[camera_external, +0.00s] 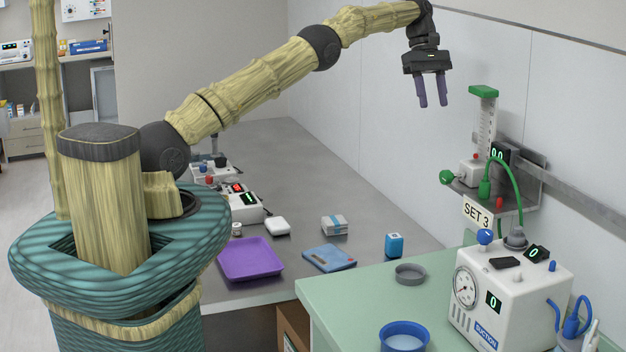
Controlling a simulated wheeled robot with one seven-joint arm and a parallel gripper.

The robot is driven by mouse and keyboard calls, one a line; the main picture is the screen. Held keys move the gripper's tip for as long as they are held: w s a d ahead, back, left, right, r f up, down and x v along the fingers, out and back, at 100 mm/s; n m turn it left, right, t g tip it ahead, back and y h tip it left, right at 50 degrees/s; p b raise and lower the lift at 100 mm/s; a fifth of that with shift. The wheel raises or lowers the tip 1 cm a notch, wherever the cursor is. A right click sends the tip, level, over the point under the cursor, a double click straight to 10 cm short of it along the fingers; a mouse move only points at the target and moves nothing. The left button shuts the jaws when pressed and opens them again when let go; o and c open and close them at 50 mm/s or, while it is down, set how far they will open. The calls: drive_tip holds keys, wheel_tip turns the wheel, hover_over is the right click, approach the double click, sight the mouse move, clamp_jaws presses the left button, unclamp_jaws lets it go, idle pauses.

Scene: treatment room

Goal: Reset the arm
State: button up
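My arm reaches out to the upper right, bent at the elbow and raised well above the grey counter (300,170). My gripper (433,104) points down with its two purple fingers a small gap apart. Nothing shows between the fingers. It hangs in the air in front of the white wall, left of the flowmeter with the green top (484,110), and touches nothing.
The counter holds a purple tray (252,260), a blue packet (329,258), a blue box (394,245) and a grey-blue box (334,225). A suction unit (512,295), blue bowl (404,338) and grey dish (410,274) stand on the green top (345,300).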

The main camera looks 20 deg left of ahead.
idle(0.5)
drive_tip(key=s+a+f+m+t+y+b, duration=0.1)
drive_tip(key=a+f+t+b, duration=0.1)
drive_tip(key=a, duration=0.9)
drive_tip(key=s+a+f+m+t+b, duration=0.1)
drive_tip(key=a+f+m+t+b, duration=0.15)
drive_tip(key=a, duration=0.75)
drive_tip(key=s+a+f+m, duration=0.1)
drive_tip(key=s+a+f, duration=0.2)
drive_tip(key=s+a, duration=0.2)
drive_tip(key=s+a+f+m+t+y+b, duration=0.1)
drive_tip(key=s+a, duration=0.4)
drive_tip(key=s, duration=0.5)
drive_tip(key=s+a+f+m+y+b, duration=0.1)
drive_tip(key=s+a+f+m, duration=0.2)
drive_tip(key=s+a+f, duration=0.2)
drive_tip(key=s, duration=0.2)
drive_tip(key=shift+s+a+f, duration=0.15)
drive_tip(key=shift+s+f, duration=0.15)
drive_tip(key=shift+s, duration=0.1)
drive_tip(key=shift+m+t, duration=0.25)
